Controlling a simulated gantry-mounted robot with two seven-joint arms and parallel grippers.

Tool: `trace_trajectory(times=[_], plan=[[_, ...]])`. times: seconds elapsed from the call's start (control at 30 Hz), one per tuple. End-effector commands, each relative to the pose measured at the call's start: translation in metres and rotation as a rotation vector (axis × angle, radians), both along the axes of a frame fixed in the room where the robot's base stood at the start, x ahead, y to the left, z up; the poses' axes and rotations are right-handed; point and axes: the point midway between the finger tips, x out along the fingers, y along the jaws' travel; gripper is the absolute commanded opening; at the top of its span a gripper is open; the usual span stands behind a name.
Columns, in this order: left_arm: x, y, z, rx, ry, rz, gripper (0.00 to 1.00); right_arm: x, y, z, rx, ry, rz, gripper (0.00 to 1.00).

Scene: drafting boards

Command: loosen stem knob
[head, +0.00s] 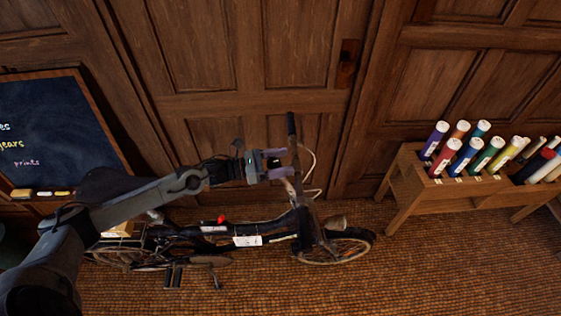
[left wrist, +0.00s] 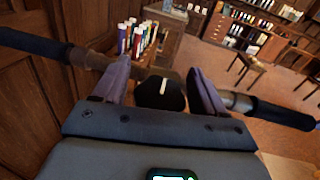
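The stem knob (left wrist: 161,95) is a dark round knob with a white line across its top, in the left wrist view. It lies between the purple fingers of my left gripper (left wrist: 159,70), with a gap visible at the left finger. The right finger looks close to it; contact cannot be told. In the head view my left gripper (head: 284,163) is open at the middle of the handlebar (head: 291,128) of a black bicycle (head: 187,233). The knob is not clear there. The handlebar spans the left wrist view with dark grips at both ends. My right gripper is not in view.
A wooden rack (head: 408,187) with several coloured tubes stands at the right. A chalkboard (head: 50,125) leans at the left. Wood panelling (head: 205,50) rises behind the bicycle. The woven floor (head: 430,270) in front and to the right is clear.

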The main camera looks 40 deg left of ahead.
Motion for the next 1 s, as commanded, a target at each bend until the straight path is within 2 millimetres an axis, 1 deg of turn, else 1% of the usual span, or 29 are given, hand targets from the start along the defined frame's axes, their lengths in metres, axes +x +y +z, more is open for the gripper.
trace_trajectory(times=[0.03,0.3,0.33,0.53,0.67,0.87,1.0], plan=[[0.000,0.000,0.000,0.000,0.000,0.000,0.64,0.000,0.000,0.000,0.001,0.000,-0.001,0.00],[0.000,0.000,0.000,0.000,0.000,0.000,0.23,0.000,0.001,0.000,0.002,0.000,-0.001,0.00],[0.000,0.000,0.000,0.000,0.000,0.000,0.21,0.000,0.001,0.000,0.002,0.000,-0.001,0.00],[0.000,0.000,0.000,-0.003,0.004,0.013,0.21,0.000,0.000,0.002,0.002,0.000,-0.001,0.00],[0.000,0.001,0.001,-0.013,0.015,0.048,0.21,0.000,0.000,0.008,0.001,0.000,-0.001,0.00],[0.001,0.002,0.003,-0.040,0.044,0.157,0.20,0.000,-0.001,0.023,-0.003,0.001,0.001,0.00],[0.002,0.004,0.004,-0.070,0.075,0.267,0.20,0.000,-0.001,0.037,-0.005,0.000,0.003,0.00]])
